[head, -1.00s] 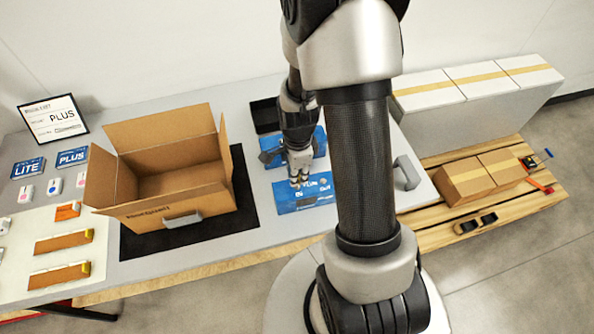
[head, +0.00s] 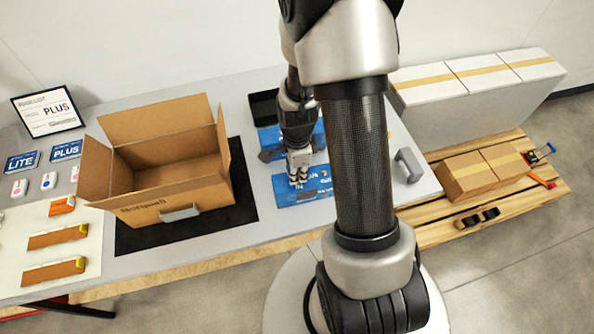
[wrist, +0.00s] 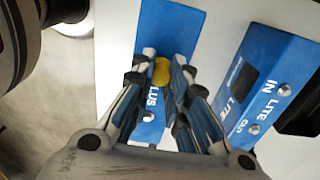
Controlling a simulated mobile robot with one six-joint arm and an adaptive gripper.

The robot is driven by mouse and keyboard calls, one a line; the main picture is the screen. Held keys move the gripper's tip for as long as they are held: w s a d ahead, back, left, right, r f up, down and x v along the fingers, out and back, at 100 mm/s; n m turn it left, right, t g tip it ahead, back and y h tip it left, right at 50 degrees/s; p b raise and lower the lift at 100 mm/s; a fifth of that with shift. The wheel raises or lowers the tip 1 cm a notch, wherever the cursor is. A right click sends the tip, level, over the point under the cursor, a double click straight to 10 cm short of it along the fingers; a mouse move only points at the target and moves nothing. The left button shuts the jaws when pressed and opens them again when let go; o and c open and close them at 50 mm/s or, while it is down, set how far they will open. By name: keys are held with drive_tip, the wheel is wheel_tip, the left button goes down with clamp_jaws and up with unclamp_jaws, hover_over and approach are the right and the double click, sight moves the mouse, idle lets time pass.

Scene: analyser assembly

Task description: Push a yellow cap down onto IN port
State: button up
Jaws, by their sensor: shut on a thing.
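My gripper (wrist: 163,68) is shut on a small round yellow cap (wrist: 161,74), seen between the fingertips in the wrist view. The cap is over the blue PLUS analyser panel (wrist: 172,25). A silver port (wrist: 148,116) on that panel shows below the cap; the IN port is not visible there, and I cannot tell whether the cap touches it. In the head view my gripper (head: 298,178) points down at the front blue panel (head: 318,184), with its fingertips close to the surface. The cap is not clear in that view.
A second blue panel, marked LITE (wrist: 272,70), lies to the right in the wrist view, with IN and OUT ports. An open cardboard box (head: 175,190) stands on a black mat (head: 240,190) to the left. A grey handle (head: 409,165) is at the table's right.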

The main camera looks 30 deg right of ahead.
drive_tip(key=shift+f, duration=0.3)
idle(0.7)
drive_tip(key=o, duration=0.7)
drive_tip(key=shift+r+p, duration=2.45)
drive_tip(key=shift+r, duration=1.1)
